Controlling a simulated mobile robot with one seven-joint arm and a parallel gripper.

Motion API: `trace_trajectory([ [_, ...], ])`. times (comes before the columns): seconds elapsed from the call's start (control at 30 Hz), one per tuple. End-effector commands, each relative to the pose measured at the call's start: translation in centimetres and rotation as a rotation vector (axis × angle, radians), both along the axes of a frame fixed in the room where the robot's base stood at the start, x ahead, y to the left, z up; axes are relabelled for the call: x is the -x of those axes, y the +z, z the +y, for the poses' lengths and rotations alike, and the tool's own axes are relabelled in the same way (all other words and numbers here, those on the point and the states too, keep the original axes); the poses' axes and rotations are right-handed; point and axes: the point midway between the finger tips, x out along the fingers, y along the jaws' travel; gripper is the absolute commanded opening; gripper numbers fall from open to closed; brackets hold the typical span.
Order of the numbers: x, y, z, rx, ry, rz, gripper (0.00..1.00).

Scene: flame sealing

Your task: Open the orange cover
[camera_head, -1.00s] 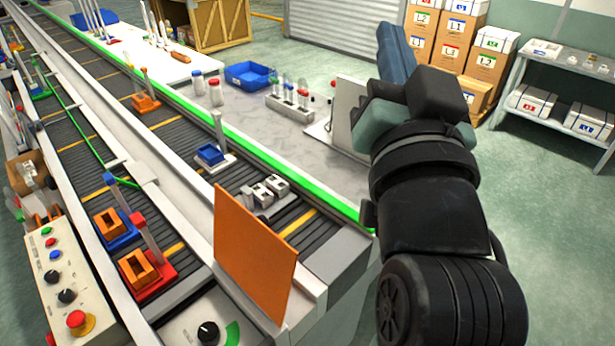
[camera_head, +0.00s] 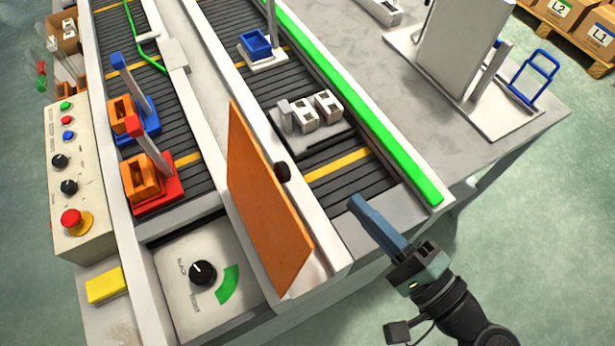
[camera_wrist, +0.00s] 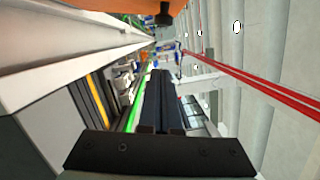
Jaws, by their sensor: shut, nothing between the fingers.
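The orange cover (camera_head: 262,200) is a flat panel standing tilted up beside a recessed dial panel (camera_head: 200,280) at the near end of the conveyor. A small black knob (camera_head: 282,173) shows at its right side. The dial panel to its left is exposed, with a black dial and a green arc. My gripper (camera_head: 357,203) is shut and empty, to the right of the cover and apart from it, near the conveyor's end. In the wrist view, my shut fingers (camera_wrist: 163,75) point forward, with the orange cover (camera_wrist: 125,5) and its black knob (camera_wrist: 165,14) at the top.
A control box (camera_head: 75,190) with buttons stands at the left. A red fixture (camera_head: 152,185) and a grey fixture (camera_head: 308,120) sit on the belts. A green rail (camera_head: 360,115) runs along the right belt. The floor at the right (camera_head: 540,240) is clear.

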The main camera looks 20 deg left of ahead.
Motion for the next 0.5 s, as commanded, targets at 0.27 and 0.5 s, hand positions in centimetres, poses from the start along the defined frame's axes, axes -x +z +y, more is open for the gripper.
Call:
trace_trajectory([
  [0.27,-2.8,0.6,5.6,0.002,0.006,0.0,0.0],
  [0.5,-1.3,1.3,8.0,0.003,0.001,0.001,0.0],
])
